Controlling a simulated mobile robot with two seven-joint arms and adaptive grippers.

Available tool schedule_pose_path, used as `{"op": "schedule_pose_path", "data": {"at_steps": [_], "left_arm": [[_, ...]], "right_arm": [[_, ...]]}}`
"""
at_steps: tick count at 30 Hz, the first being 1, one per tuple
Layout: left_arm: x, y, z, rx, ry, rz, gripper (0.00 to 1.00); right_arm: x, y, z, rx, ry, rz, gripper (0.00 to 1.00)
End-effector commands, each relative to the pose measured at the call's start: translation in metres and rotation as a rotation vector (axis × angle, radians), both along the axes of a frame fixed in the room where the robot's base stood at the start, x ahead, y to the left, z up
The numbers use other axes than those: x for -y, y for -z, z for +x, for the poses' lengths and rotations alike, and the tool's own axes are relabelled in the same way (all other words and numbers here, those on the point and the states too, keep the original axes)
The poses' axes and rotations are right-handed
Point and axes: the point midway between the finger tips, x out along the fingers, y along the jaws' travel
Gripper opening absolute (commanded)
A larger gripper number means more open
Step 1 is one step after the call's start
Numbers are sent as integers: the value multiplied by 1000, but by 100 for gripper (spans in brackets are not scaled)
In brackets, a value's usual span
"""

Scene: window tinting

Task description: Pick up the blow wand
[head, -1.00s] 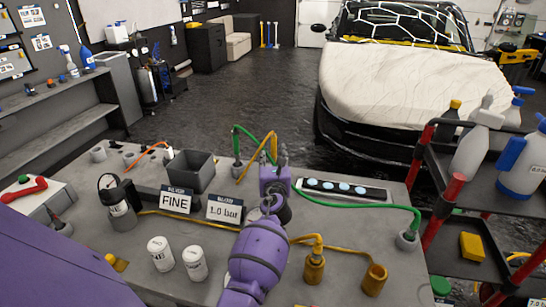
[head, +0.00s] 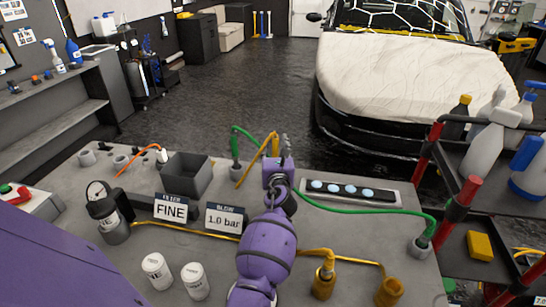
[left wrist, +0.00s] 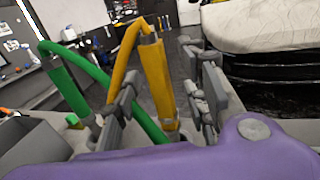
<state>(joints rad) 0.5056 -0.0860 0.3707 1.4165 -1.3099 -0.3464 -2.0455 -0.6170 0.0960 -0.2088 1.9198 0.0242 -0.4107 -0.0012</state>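The blow wand appears to be the yellow tube with a yellow hose looping from its top. It stands upright at the far edge of the grey bench in the head view (head: 275,146). In the left wrist view the wand (left wrist: 155,78) stands between the fingers of my left gripper (left wrist: 162,85). The fingers look open on both sides of it, with a narrow gap on the right; contact on the left is unclear. In the head view my left gripper (head: 280,150) is at the wand, partly hiding it. My right gripper is not in view.
A green hose (left wrist: 82,62) loops close on the left. A grey bin (head: 186,174) and the signs FINE (head: 171,210) and 1.0 bar (head: 223,219) stand left of my arm. A dark strip with pale discs (head: 350,191) lies right. A covered car (head: 410,75) is behind.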

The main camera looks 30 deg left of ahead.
Motion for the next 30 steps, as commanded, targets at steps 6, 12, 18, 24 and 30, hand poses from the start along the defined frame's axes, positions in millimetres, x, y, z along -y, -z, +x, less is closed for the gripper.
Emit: {"op": "schedule_pose_path", "data": {"at_steps": [6,12,18,24,30], "left_arm": [[1,0,0,1,0,0,40],[1,0,0,1,0,0,22],[1,0,0,0,0,-1,0],[1,0,0,1,0,0,0],[0,-11,0,6,0,1,0]], "right_arm": [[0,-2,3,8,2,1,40],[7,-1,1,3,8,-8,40],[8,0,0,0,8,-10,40],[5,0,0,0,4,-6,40],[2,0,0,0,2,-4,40]]}}
